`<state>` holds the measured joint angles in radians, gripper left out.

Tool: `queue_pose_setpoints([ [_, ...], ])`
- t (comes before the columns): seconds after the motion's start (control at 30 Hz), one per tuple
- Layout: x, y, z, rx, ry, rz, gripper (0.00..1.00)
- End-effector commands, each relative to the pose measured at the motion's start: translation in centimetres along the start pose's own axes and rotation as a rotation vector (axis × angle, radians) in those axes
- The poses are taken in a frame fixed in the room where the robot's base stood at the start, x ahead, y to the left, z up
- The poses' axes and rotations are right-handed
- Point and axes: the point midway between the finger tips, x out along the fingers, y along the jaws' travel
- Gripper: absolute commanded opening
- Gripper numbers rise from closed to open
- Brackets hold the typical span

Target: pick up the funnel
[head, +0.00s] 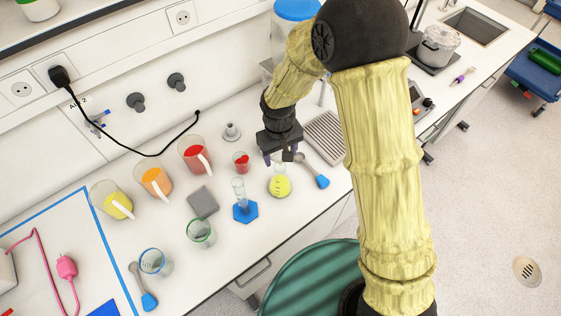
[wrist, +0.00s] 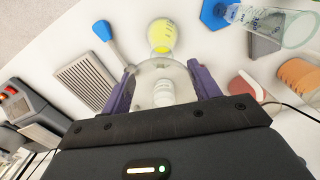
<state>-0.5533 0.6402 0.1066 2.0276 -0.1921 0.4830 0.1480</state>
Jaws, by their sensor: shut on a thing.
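The clear, whitish funnel (wrist: 146,73) sits between the purple fingers of my gripper (wrist: 162,84) in the wrist view. My gripper is shut on it. A ribbed white part shows inside its outline. In the head view my gripper (head: 282,157) is low over the bench, just behind a flask of yellow liquid (head: 280,186). The funnel is mostly hidden there. The flask (wrist: 161,36) shows just beyond the funnel in the wrist view. I cannot tell whether the two touch.
A blue-ended spatula (head: 321,180) lies right of the flask. A ridged grey tray (head: 326,137) lies behind right. Jugs of red, orange and yellow juice stand farther left.

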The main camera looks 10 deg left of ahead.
Motion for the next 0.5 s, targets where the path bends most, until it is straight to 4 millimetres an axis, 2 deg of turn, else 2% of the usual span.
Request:
queue_pose_setpoints([
  [0.23, -3.8, 0.1, -0.1, 0.001, 0.003, 0.000, 0.40],
  [0.5, -4.9, 0.1, 0.0, -0.001, 0.000, -0.001, 0.40],
])
